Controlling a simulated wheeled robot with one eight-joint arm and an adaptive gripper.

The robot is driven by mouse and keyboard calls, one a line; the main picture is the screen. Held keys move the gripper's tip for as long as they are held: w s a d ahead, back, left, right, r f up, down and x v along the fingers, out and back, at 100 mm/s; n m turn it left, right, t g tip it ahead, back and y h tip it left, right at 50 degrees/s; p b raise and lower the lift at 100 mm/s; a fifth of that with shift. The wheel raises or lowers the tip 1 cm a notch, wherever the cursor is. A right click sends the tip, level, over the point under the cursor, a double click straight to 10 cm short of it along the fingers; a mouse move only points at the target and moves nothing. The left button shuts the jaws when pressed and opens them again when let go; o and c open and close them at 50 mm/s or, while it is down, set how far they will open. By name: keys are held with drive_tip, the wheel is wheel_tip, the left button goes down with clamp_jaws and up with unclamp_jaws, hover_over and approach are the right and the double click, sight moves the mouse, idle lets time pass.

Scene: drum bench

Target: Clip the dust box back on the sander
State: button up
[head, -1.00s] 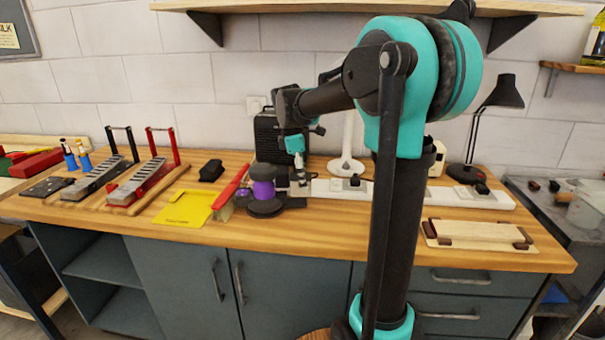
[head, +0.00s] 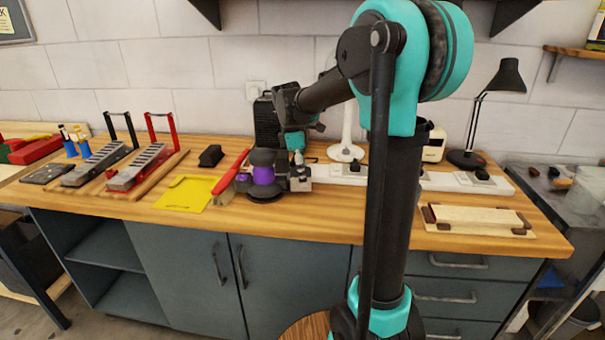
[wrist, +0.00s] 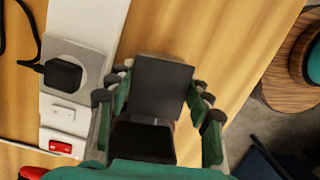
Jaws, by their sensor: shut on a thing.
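The sander (head: 263,176), black with a purple middle, stands upright on the bench. My gripper (head: 298,162) points down just right of it, close to the bench top. In the wrist view my gripper (wrist: 158,112) is shut on a dark grey box (wrist: 163,88), which I take for the dust box. Its fingers lie on both sides of the box. In the head view the dust box is small and partly hidden by the fingers. I cannot tell whether it touches the sander. The sander cannot be made out in the wrist view.
A white power strip (head: 437,180) runs behind the gripper; its socket and switches show in the wrist view (wrist: 62,112). A red-handled tool (head: 231,172) and a yellow sheet (head: 186,194) lie left of the sander. A black block (head: 210,156) lies behind the sheet. Bench front is clear.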

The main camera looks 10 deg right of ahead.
drive_tip(key=shift+w+a, duration=0.4)
drive_tip(key=shift+w, duration=0.2)
idle(0.7)
drive_tip(key=shift+f, duration=0.3)
idle(0.9)
drive_tip(key=o, duration=1.5)
drive_tip(key=shift+o, duration=0.2)
